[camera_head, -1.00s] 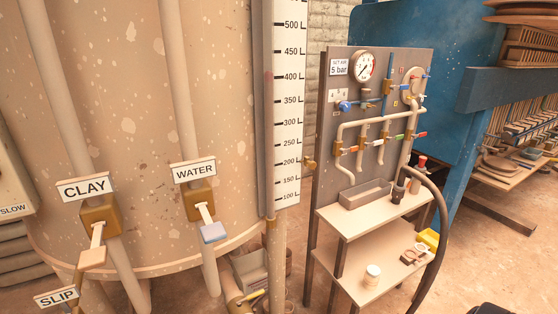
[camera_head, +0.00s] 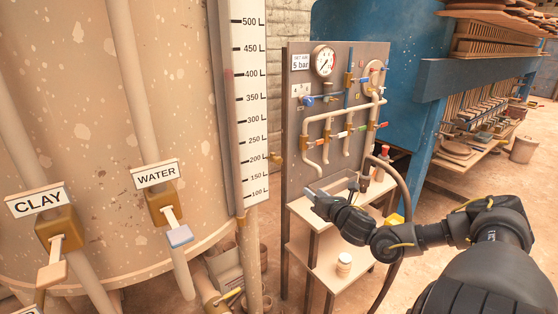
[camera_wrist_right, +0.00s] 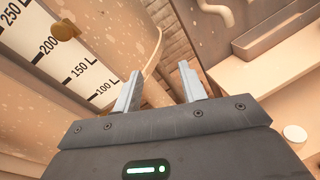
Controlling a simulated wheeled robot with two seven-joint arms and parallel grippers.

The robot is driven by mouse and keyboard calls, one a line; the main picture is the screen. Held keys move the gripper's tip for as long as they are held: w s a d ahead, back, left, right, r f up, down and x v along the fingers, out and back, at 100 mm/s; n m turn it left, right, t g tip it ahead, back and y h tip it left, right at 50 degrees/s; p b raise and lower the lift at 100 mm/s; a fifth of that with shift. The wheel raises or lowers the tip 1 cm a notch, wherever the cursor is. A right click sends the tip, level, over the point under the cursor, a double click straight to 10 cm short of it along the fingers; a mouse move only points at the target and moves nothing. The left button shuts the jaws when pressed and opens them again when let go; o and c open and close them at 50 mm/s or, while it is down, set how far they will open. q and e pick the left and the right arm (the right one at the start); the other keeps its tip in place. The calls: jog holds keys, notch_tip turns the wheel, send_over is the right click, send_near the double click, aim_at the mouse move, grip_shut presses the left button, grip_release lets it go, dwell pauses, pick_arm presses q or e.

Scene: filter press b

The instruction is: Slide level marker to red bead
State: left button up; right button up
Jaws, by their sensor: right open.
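The level scale (camera_head: 252,105) is a tall white strip with black numbers on the side of the speckled tank. I cannot clearly make out a red bead on the scale. My right gripper (camera_head: 312,193) is open and empty, in front of the panel's shelf, lower and to the right of the knob. Its two fingers (camera_wrist_right: 158,88) are apart with nothing between them. My left gripper is out of view.
The grey valve panel (camera_head: 337,110) with pipes and a gauge stands right of the scale, with a two-level shelf (camera_head: 310,255) below. A black hose (camera_head: 405,195) curves beside it. CLAY (camera_head: 38,201) and WATER (camera_head: 157,173) valves are on the left. A blue press (camera_head: 425,110) stands behind.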

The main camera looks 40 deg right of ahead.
aim_at(280, 161)
jog(key=a+r+n+t+y, duration=0.1)
jog(key=a+r+n+y, duration=0.2)
jog(key=a+r+n, duration=0.6)
jog(key=w+m+p, duration=0.1)
jog(key=w, duration=0.2)
jog(key=w+d+r+m+p, duration=0.1)
jog(key=w, duration=0.2)
jog(key=w+d+r+m+p, duration=0.1)
jog(key=w, duration=0.2)
jog(key=shift+p, duration=0.35)
jog(key=shift+w+f, duration=0.2)
jog(key=shift+w, duration=0.35)
jog(key=shift+c, duration=0.2)
grip_shut()
